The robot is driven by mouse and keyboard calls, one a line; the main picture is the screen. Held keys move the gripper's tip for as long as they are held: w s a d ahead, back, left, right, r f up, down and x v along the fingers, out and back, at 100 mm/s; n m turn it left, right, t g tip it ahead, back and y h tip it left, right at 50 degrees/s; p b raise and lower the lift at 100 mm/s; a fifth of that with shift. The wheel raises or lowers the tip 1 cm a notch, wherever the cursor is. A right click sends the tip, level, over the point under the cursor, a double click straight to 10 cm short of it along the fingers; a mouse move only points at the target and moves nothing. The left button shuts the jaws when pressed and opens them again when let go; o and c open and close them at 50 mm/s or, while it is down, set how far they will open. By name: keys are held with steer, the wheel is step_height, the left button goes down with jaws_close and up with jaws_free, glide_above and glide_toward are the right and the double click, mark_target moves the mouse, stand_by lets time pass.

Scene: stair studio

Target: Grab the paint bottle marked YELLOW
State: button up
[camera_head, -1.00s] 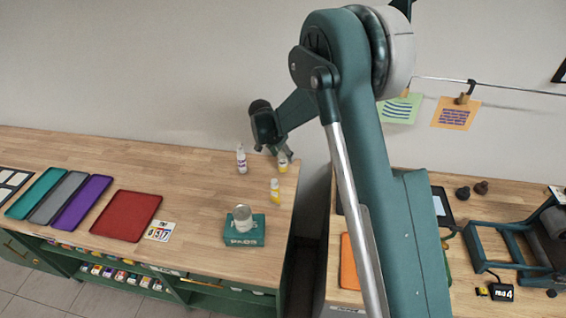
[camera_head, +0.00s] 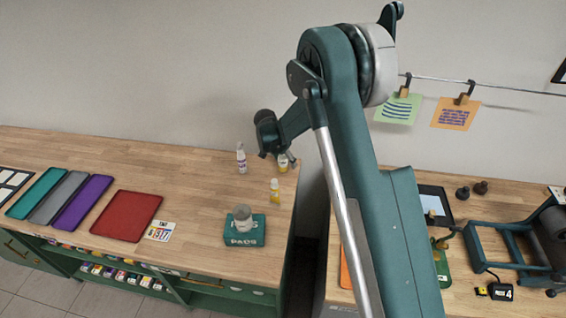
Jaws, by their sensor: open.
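Three small bottles stand on the wooden counter. One bottle with a purple label (camera_head: 241,159) is at the back. One bottle with a yellow label (camera_head: 283,164) is close to my gripper, near the counter's right end. Another yellow bottle (camera_head: 275,191) stands nearer the front. The lettering on all of them is too small to read, so I cannot tell which is marked YELLOW. My gripper (camera_head: 288,161) is small in view, at or just above the back yellow-labelled bottle. Its fingers are open; whether they touch the bottle is unclear.
A teal PADS box (camera_head: 244,231) with a round grey item on it stands in front of the bottles. A red tray (camera_head: 126,215) and a number card (camera_head: 160,231) lie left. A gap separates this counter from the right bench. The counter middle is clear.

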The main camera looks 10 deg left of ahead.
steer(key=shift+c, duration=0.6)
steer(key=c, duration=1)
steer(key=shift+o, duration=0.2)
steer(key=shift+r, duration=0.1)
steer(key=shift+r, duration=4.95)
